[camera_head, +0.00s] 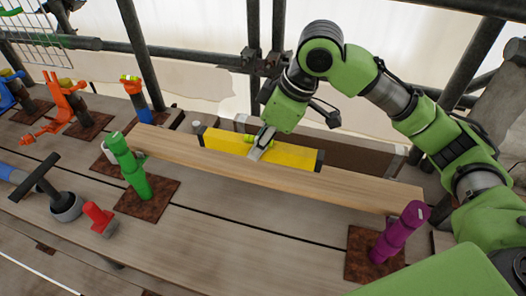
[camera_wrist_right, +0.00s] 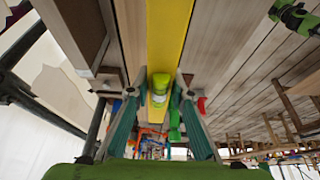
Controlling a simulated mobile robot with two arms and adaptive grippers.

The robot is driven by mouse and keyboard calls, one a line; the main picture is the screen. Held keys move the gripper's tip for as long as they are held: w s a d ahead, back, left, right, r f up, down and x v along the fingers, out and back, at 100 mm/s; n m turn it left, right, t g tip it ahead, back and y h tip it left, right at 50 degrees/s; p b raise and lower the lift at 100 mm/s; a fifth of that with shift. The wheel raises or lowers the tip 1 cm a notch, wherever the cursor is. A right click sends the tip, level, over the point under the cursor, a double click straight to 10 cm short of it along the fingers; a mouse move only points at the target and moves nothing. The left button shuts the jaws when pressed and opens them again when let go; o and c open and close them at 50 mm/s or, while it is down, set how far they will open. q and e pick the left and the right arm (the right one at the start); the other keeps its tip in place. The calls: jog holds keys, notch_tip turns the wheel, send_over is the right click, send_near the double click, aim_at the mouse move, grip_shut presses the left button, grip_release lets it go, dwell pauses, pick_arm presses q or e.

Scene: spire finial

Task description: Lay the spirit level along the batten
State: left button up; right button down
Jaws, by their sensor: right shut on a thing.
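The yellow spirit level (camera_head: 292,155) has dark end caps and a green vial. My right gripper (camera_head: 260,146) is shut on it near its middle. In the right wrist view the level (camera_wrist_right: 168,35) runs between the two fingers of the gripper (camera_wrist_right: 160,88), with the vial (camera_wrist_right: 159,92) between them. The long pale wooden batten (camera_head: 345,190) stretches from left to right across the bench. The level is roughly parallel to the batten, at its far edge in the head view. I cannot tell whether they touch. My left gripper is not in view.
A green clamp (camera_head: 134,172) stands at the batten's left end and a purple one (camera_head: 395,235) near its right end. A dark brown block (camera_head: 350,155) lies behind the level. Scaffold tubes (camera_head: 253,60) rise behind.

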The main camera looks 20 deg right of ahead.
jog(key=shift+w+d+f, duration=0.25)
jog(key=shift+w+f, duration=0.15)
jog(key=shift+f, duration=0.15)
jog(key=shift+w+d+f, duration=0.25)
jog(key=shift+w+f, duration=0.15)
jog(key=shift+f, duration=0.15)
jog(key=shift+w+d+f+p, duration=0.15)
jog(key=shift+f+p, duration=0.15)
jog(key=shift+f, duration=0.7)
jog(key=shift+w+d+f+p, duration=0.1)
jog(key=shift+f+p, duration=0.15)
jog(key=shift+f, duration=0.7)
jog(key=c, duration=1.8)
grip_release()
jog(key=shift+a, duration=0.1)
jog(key=v, duration=1.2)
jog(key=shift+r+b, duration=0.1)
jog(key=shift+b, duration=0.3)
